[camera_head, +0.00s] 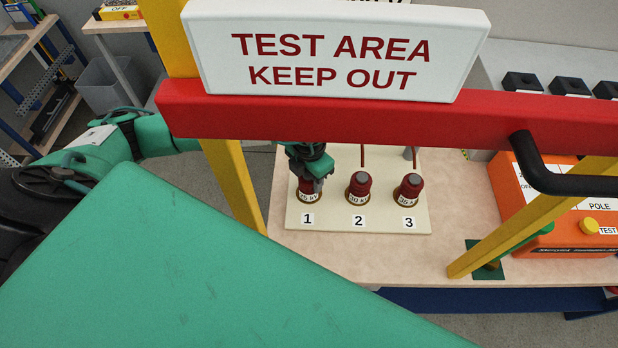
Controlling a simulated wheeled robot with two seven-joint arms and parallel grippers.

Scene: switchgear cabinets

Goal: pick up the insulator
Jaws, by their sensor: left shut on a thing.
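Three dark red insulators with grey tops stand upright on a cream board (330,225), above labels 1, 2 and 3. My left gripper (312,178) comes down from above on the insulator at label 1 (309,197) and is shut on it. The gripper hides that insulator's top. The insulator at label 2 (359,187) and the one at label 3 (408,187) stand free to its right. My left arm passes behind the yellow post. My right gripper is not in view.
A red bar (400,118) with a white "TEST AREA KEEP OUT" sign (335,50) crosses in front, held by yellow posts (235,180). An orange tester (570,235) stands at the right. A black curved handle (565,183) juts there. The pale bench top is clear in front of the board.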

